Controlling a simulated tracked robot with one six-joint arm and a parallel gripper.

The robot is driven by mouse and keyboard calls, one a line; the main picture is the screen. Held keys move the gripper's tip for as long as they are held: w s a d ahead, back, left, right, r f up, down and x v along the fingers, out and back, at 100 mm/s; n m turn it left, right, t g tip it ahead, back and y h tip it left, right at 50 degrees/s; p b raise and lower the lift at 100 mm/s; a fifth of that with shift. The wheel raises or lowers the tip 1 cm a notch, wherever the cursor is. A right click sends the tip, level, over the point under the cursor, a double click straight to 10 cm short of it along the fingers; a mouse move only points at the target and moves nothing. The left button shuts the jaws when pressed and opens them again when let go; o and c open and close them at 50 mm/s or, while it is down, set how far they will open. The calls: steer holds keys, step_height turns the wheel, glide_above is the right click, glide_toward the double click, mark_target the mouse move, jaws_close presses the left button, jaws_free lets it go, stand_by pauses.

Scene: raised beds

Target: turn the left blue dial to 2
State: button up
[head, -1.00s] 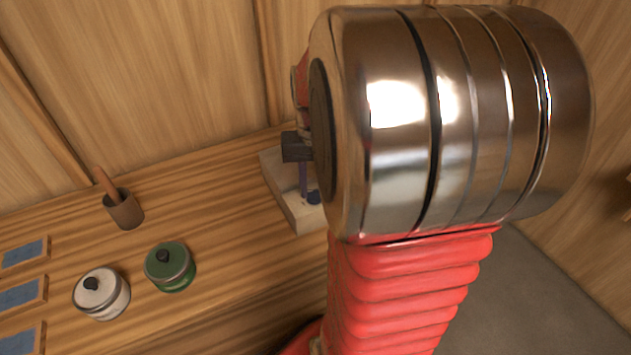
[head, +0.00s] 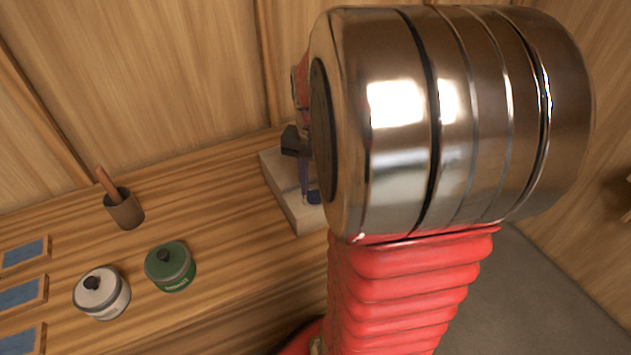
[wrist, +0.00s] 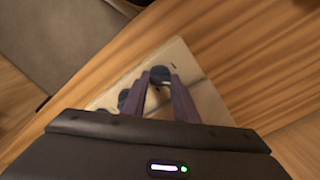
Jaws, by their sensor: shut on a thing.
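A pale board (head: 285,205) lies on the wooden bench, partly hidden behind my arm in the head view. The left blue dial (wrist: 160,74) stands on it, between my fingertips in the wrist view. My gripper (wrist: 160,84) is shut on this dial, with a finger on each side. In the head view my gripper (head: 305,190) points down at the board, and a bit of dark blue dial (head: 314,197) shows beside the fingers. A second dark blue dial (wrist: 123,98) sits to the left in the wrist view, partly hidden by a finger. I cannot read the dial's setting.
A white lidded pot (head: 102,298) and a green lidded pot (head: 170,268) stand on the bench at left. A brown cup (head: 125,211) holds a stick behind them. Framed blue panels (head: 20,295) lie at the far left. Wooden walls close the back.

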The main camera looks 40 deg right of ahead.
mark_target(312, 190)
steer(key=o, duration=1.1)
steer(key=shift+c, duration=0.2)
steer(key=shift+r, duration=0.15)
step_height(312, 190, up, 14)
steer(key=shift+f, duration=0.2)
steer(key=s+a+f+n+t, duration=0.1)
steer(key=a+n+t, duration=0.1)
steer(key=a+n, duration=0.2)
steer(key=s+a+f+n+t, duration=0.1)
steer(key=a+n, duration=0.3)
steer(key=a, duration=0.7)
steer(key=s+a+f+n+t, duration=0.2)
steer(key=a+n, duration=0.2)
steer(key=a, duration=0.4)
steer(key=shift+s+f+t, duration=0.3)
steer(key=shift+f, duration=0.05)
